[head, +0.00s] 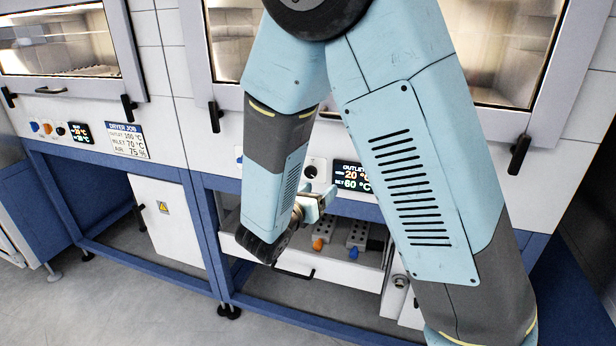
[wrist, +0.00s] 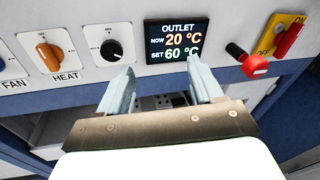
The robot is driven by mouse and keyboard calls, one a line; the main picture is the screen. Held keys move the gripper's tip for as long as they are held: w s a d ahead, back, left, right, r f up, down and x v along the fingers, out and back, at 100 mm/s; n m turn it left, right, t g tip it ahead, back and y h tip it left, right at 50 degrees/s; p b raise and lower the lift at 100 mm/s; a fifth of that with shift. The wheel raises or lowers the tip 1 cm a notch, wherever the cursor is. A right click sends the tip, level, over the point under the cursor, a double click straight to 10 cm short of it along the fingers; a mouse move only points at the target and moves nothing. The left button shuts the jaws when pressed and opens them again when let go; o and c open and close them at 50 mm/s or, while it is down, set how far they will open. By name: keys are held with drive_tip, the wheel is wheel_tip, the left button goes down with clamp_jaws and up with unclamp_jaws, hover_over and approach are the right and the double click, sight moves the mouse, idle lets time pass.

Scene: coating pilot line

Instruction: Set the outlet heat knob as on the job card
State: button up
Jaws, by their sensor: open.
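The job card (head: 126,140) in the head view is headed DRYER JOB and appears to read outlet 100 °C, inlet 70 °C, air 75 %. The outlet display (wrist: 176,40) reads now 20 °C, set 60 °C; it also shows in the head view (head: 357,177). Left of it in the wrist view is a round black knob (wrist: 111,50) on a white plate. Further left is an orange knob (wrist: 50,57) over the label HEAT. My gripper (wrist: 160,68) is open and empty, below the display and apart from both knobs. The black knob's exact setting is too small to read.
A red-tipped lever (wrist: 253,66) sticks out right of the display, and a red ON/OFF switch (wrist: 289,40) sits on a yellow plate beyond it. Below the panel, an open drawer (head: 345,268) holds grey blocks with orange and blue pieces. A second panel stands left.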

sight(310, 174)
drive_tip(key=a+f+n+t+y, duration=0.3)
drive_tip(key=a+n, duration=0.1)
drive_tip(key=a, duration=0.2)
drive_tip(key=x, duration=1.3)
drive_tip(key=shift+w, duration=0.3)
drive_tip(key=c, duration=1.1)
